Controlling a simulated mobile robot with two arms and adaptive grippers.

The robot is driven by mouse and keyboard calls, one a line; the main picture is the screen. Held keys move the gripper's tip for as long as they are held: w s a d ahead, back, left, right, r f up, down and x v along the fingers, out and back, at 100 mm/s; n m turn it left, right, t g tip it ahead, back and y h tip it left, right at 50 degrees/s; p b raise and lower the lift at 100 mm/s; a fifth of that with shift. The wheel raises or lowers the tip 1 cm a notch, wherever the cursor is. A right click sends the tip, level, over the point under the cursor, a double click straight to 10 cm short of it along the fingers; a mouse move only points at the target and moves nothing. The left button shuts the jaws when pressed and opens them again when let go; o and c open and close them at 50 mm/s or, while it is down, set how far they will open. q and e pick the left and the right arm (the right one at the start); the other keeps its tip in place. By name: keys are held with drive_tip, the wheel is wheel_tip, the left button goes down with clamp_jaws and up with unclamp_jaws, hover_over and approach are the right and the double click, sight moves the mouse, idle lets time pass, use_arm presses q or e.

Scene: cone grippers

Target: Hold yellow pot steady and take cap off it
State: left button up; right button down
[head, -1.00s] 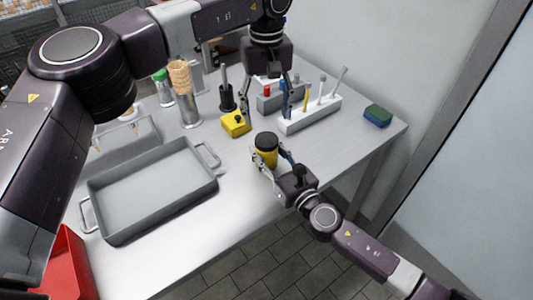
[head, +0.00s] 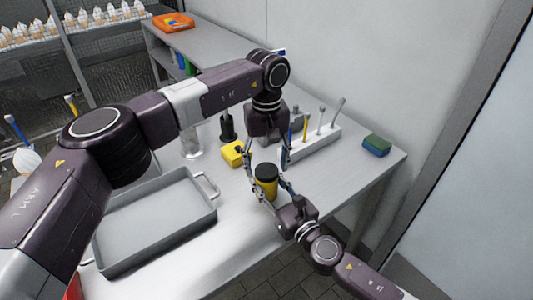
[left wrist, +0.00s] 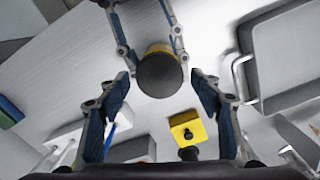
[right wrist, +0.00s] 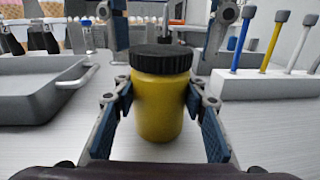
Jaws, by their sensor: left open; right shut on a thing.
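The yellow pot (head: 266,187) stands upright near the table's right front edge, its black cap (head: 266,169) on top. My right gripper (head: 268,192) is shut on the pot's sides; the right wrist view shows the yellow body (right wrist: 160,108) between its pads, below the ridged cap (right wrist: 161,57). My left gripper (head: 267,158) points down from above, open, its fingers on either side of the cap. In the left wrist view the cap (left wrist: 160,76) lies between and beyond the open fingers (left wrist: 163,92), with a gap on both sides. Whether the pot's base touches the table is unclear.
A yellow block with a black knob (head: 232,153) sits close behind the pot. A white rack (head: 318,142) with upright tools stands behind right. A grey tray (head: 150,262) fills the left. A green and blue sponge (head: 377,145) lies far right. Table right of the pot is clear.

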use_arm(q)
drive_tip(key=shift+f, duration=0.35)
